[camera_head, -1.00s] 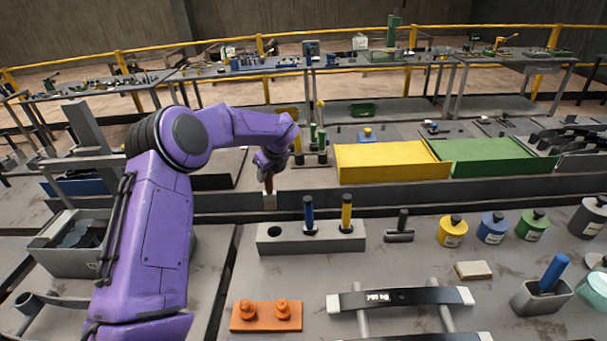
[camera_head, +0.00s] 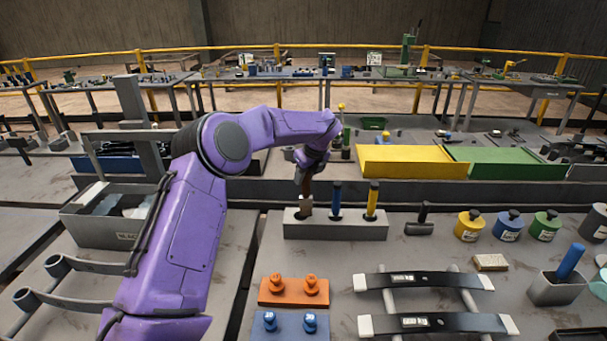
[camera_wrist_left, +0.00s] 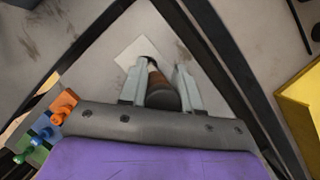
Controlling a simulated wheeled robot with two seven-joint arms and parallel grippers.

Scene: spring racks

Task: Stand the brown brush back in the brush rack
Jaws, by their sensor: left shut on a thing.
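The brush rack (camera_head: 335,230) is a grey block on the near table. A blue brush (camera_head: 337,201) and a yellow brush (camera_head: 372,200) stand upright in it. My left gripper (camera_head: 308,180) is above the rack's left end, shut on the brown brush (camera_head: 306,189). The brush hangs roughly upright, its pale lower end (camera_head: 305,204) at the rack's left end. I cannot tell whether it is inside the hole, which is hidden. In the left wrist view the brown brush (camera_wrist_left: 163,93) sits between both fingers. My right gripper is out of view.
Orange pegs (camera_head: 293,292) and blue pegs (camera_head: 290,323) stand in front of the rack. A dark-handled tool (camera_head: 420,222) and several coloured jars stand to the right. A raised ledge runs behind the rack. A grey bin (camera_head: 95,232) is at left.

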